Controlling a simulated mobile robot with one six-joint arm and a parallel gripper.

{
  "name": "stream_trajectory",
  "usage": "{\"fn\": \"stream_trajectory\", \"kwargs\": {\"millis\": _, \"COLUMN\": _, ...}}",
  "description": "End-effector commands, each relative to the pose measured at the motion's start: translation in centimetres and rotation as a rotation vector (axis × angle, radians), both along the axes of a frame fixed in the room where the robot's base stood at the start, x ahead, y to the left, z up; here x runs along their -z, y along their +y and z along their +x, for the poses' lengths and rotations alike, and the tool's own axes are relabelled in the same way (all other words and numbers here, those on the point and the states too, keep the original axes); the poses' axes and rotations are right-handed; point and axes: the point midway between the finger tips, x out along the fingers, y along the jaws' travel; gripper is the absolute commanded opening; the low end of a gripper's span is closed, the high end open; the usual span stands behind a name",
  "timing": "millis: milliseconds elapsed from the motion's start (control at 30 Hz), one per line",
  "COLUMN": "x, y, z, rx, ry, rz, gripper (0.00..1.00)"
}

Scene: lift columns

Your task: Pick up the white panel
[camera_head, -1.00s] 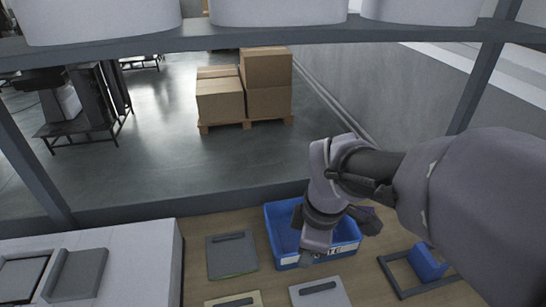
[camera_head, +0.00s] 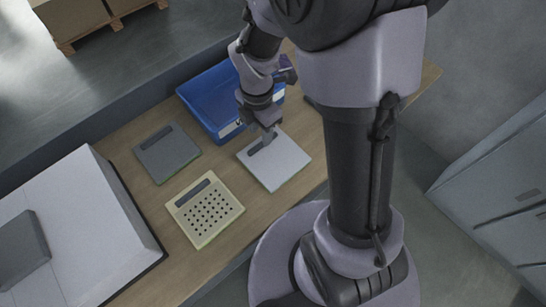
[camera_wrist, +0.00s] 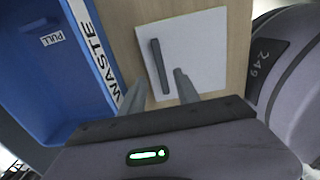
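The white panel (camera_head: 285,165) is a flat square plate lying on the wooden table, with a dark grey bar handle (camera_head: 262,143) near one edge. In the wrist view the white panel (camera_wrist: 205,50) lies ahead, and its handle (camera_wrist: 159,67) appears between my two fingers. My gripper (camera_head: 268,130) is close over the handle end of the panel. In the wrist view my gripper (camera_wrist: 157,82) has its fingers apart, one on each side of the handle's near end. I cannot tell whether a finger touches the handle.
A blue bin (camera_head: 208,100) marked "WASTE" (camera_wrist: 97,55) stands beside the panel. A grey panel (camera_head: 168,152) and a beige perforated panel (camera_head: 203,210) lie to the left. A large white box (camera_head: 75,225) takes up the table's left end.

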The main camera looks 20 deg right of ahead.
Motion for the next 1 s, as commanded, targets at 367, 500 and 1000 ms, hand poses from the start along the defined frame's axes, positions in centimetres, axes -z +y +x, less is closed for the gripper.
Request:
{"fn": "stream_trajectory", "kwargs": {"millis": 367, "x": 4.1, "y": -0.4, "z": -0.2, "rx": 0.001, "ry": 0.001, "rz": 0.000, "gripper": 0.38}}
{"fn": "stream_trajectory", "kwargs": {"millis": 500, "x": 4.1, "y": -0.4, "z": -0.2, "rx": 0.001, "ry": 0.001, "rz": 0.000, "gripper": 0.15}}
{"fn": "stream_trajectory", "kwargs": {"millis": 1000, "x": 3.9, "y": -0.3, "z": -0.1, "rx": 0.001, "ry": 0.000, "rz": 0.000, "gripper": 0.00}}
